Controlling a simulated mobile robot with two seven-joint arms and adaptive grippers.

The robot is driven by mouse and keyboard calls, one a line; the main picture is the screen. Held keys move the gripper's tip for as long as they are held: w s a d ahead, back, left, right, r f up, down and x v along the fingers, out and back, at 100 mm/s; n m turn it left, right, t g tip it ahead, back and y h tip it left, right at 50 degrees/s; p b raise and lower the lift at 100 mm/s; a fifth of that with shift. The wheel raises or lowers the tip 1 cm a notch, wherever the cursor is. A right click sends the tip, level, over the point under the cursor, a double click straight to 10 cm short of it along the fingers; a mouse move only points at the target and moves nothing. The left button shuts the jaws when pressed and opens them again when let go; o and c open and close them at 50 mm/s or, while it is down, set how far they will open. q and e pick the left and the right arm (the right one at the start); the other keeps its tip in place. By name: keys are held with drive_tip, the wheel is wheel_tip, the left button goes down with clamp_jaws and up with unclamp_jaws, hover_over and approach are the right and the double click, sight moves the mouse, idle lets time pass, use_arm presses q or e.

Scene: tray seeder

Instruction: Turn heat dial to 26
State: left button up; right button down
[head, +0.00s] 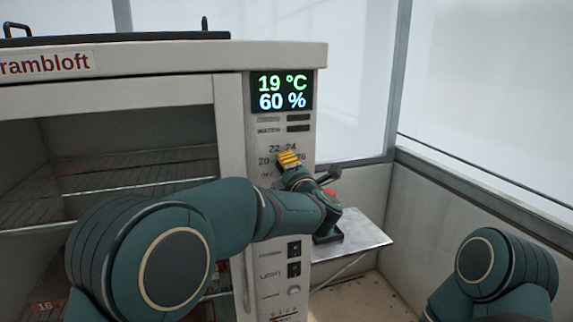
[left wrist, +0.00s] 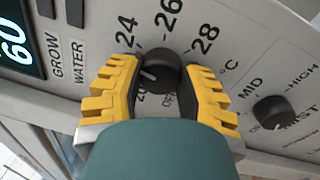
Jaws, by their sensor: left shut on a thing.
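The black heat dial (left wrist: 160,71) sits on the pale control panel, between the yellow fingers of my left gripper (left wrist: 165,92), which is shut on it. The dial's white mark points to the lower left in the left wrist view, roughly toward the low numbers; its exact reading is hard to tell. The printed 24, 26 and 28 lie above the dial there. In the head view my left gripper (head: 289,160) covers the dial, with 22 and 24 showing above it. The display (head: 282,91) reads 19 °C and 60 %. My right gripper is out of view.
A black mist knob (left wrist: 274,112) is close to the right finger in the left wrist view. Switches (head: 294,260) sit lower on the panel. A metal side shelf (head: 362,238) juts out at right. The open cabinet with wire racks (head: 130,172) is at left.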

use_arm(q)
drive_tip(key=m+h+p, duration=0.1)
drive_tip(key=m+p, duration=0.7)
drive_tip(key=m, duration=0.5)
drive_tip(key=shift+m, duration=0.3)
drive_tip(key=shift+a, duration=0.1)
drive_tip(key=o, duration=1.3)
drive_tip(key=shift+c, duration=0.2)
drive_tip(key=shift+s, duration=0.1)
